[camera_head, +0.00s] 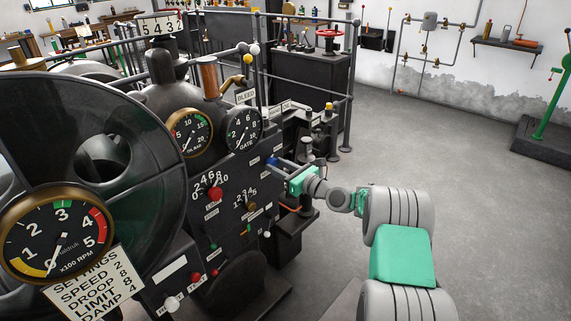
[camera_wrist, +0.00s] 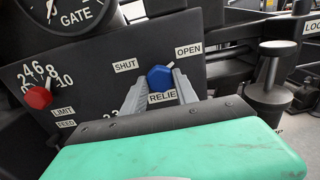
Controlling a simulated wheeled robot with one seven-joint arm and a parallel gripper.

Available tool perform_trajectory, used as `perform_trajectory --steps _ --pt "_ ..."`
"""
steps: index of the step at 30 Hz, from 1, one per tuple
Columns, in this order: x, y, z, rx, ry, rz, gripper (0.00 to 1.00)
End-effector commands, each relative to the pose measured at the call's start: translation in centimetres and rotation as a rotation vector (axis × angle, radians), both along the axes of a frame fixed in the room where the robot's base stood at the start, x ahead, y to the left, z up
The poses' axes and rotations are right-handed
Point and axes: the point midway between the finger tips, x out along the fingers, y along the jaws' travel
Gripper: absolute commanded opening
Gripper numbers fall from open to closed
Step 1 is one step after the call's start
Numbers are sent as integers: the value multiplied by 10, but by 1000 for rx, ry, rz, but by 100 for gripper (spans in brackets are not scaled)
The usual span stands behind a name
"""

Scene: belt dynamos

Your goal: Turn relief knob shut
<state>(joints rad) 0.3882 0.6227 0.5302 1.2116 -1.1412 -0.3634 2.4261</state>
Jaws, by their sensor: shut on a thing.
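The blue relief knob (camera_wrist: 160,77) is on the dark panel, above the label "RELIE", whose end is cut off by my finger. A "SHUT" label (camera_wrist: 125,65) is at its upper left and an "OPEN" label (camera_wrist: 189,50) at its upper right. The knob's pale pointer tilts to the upper right, toward "OPEN". My gripper (camera_wrist: 161,86) is shut on the knob, one finger at each side. In the head view the knob (camera_head: 270,162) is a small blue patch by my gripper (camera_head: 277,165) at the panel's right edge.
A red limit knob (camera_wrist: 38,97) is left of the relief knob, and the gate gauge (camera_head: 244,129) is above. A brass-rimmed speed gauge (camera_head: 57,232) and a settings card (camera_head: 98,284) are near left. Railings (camera_head: 351,60) stand behind. The floor (camera_head: 450,150) at right is clear.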

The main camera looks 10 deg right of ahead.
Motion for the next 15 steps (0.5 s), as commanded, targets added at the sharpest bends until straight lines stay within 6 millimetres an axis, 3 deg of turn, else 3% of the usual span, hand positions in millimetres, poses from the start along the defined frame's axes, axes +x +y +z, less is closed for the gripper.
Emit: perform_trajectory --steps 7,15 --pt "1 2 -1 -3 2 1 0" --pt "1 2 -2 -13 -6 1 0"
